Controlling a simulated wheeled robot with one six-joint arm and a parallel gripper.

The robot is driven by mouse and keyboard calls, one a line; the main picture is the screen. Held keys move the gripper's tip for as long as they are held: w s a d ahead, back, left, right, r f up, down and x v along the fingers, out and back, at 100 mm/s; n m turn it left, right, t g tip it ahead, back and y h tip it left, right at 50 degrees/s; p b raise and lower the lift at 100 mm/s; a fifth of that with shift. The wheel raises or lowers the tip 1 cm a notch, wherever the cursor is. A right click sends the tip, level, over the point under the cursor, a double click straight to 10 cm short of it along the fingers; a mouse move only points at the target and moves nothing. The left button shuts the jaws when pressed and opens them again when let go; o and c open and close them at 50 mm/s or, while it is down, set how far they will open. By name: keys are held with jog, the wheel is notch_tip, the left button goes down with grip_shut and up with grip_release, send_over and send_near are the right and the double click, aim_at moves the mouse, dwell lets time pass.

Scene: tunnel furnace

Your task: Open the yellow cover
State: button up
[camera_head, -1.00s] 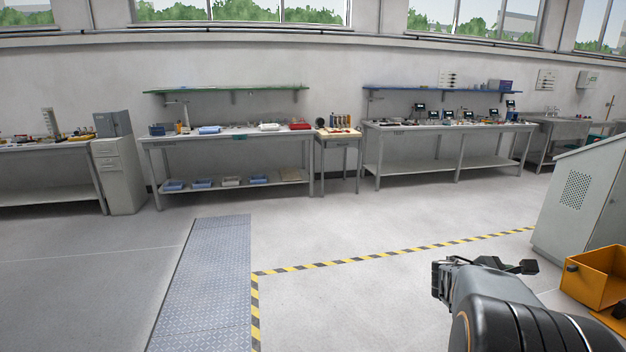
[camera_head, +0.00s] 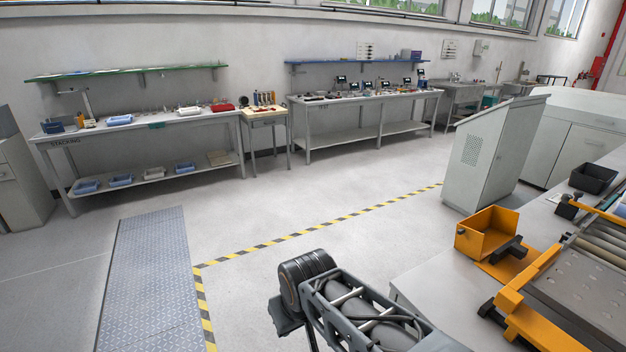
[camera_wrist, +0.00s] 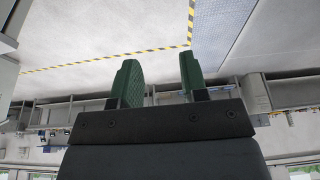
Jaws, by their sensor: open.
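An orange-yellow box-like part (camera_head: 487,234), which may be the yellow cover, is on the machine at the right of the head view. A black bar-shaped piece sits at its lower right. My gripper (camera_wrist: 158,80) shows in the wrist view with its two green fingers spread apart and nothing between them. It points over open floor, away from any yellow part. In the head view my arm is at the bottom centre, left of the machine, and its fingers cannot be made out clearly.
An orange frame (camera_head: 533,318) runs beside a metal plate and rollers at the right edge. A black bin (camera_head: 593,178) stands behind. A grey console cabinet (camera_head: 490,150) is beyond the machine. Workbenches line the far wall. The floor in the middle is clear.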

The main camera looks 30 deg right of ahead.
aim_at(459, 233)
jog(key=w+d+f+n+g+h+b, duration=0.1)
jog(key=d+n+h, duration=0.3)
jog(key=d, duration=0.7)
jog(key=w+d+f+n+g+h+b, duration=0.1)
jog(key=d+n+h+b, duration=0.3)
jog(key=d, duration=0.8)
jog(key=w+d+f+n+g+h+b, duration=0.1)
jog(key=d+h, duration=0.4)
jog(key=d, duration=0.6)
jog(key=shift+w+d+f+n+g+h+b, duration=0.1)
jog(key=shift+d+f+n+g+h+b, duration=0.1)
jog(key=shift+f+n+g+b, duration=0.35)
jog(key=shift+d+f+n+g+h+b, duration=0.15)
jog(key=shift+f+n+g+h+b, duration=0.1)
jog(key=shift+n+g+b, duration=0.45)
jog(key=d+n+h, duration=0.1)
jog(key=d+n, duration=0.1)
jog(key=d, duration=0.1)
jog(key=d+f+n+t+h+b, duration=0.1)
jog(key=d+n+h, duration=0.1)
jog(key=d+n, duration=0.1)
jog(key=w+d+n+h+b, duration=0.1)
jog(key=d+n, duration=0.2)
jog(key=d, duration=0.2)
jog(key=shift+f+t, duration=0.25)
jog(key=shift+f, duration=0.05)
jog(key=d+p, duration=0.1)
jog(key=d, duration=1.2)
jog(key=shift+s+d, duration=0.1)
jog(key=shift+d, duration=0.15)
